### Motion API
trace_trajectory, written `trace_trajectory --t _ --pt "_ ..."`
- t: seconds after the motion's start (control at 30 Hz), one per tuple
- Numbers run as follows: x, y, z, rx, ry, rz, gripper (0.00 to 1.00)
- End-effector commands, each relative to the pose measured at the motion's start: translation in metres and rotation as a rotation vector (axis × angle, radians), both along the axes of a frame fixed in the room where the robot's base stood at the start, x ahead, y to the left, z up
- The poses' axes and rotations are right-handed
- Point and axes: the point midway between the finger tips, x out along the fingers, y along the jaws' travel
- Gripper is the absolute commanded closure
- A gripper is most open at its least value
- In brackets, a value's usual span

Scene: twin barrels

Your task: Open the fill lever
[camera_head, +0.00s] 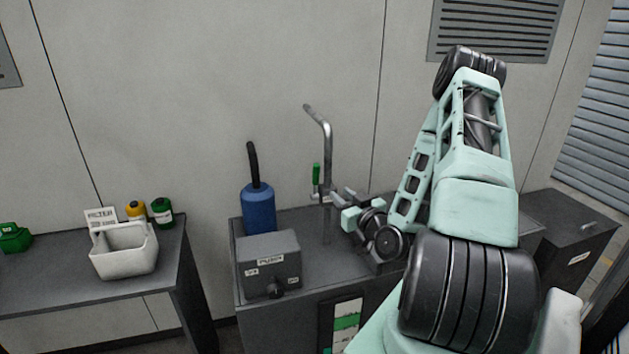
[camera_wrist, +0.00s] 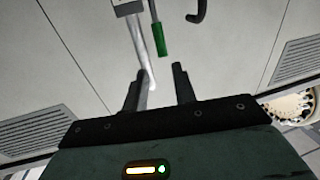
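The fill lever is a short bar with a green handle (camera_head: 316,174), standing upright beside the grey bent pipe (camera_head: 327,150) on the middle cabinet. In the wrist view the green handle (camera_wrist: 160,40) lies just beyond my fingertips, and the pipe (camera_wrist: 141,52) runs beside it. My gripper (camera_head: 336,195) is close to the pipe and a little below the green handle. In the wrist view my gripper (camera_wrist: 156,75) has its two fingers apart with nothing clearly held between them. The lever's pivot is partly hidden in the head view.
A blue cylinder (camera_head: 258,208) with a black hose stands left of the pipe, behind a grey pump box (camera_head: 269,262). A left table (camera_head: 60,295) holds a white filter bin (camera_head: 124,258) and small containers. A dark cabinet (camera_head: 565,235) stands at right.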

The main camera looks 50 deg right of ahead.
Motion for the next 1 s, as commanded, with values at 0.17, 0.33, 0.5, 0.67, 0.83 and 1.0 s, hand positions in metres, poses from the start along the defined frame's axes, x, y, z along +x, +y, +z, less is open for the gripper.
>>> trace_trajectory --t 0.17,0.33,0.5,0.67,0.83,1.0 --pt "0.017 -0.007 -0.006 -0.005 -0.002 0.001 0.73" --pt "0.032 -0.011 -0.006 -0.004 -0.002 0.001 0.73" --pt "0.04 -0.017 -0.006 -0.005 -0.002 0.001 0.73" --pt "0.048 -0.02 -0.006 -0.005 -0.004 0.001 0.73" --pt "0.054 -0.021 -0.005 -0.004 -0.002 0.001 0.73" --pt "0.07 -0.025 0.001 0.003 -0.001 0.002 0.73"
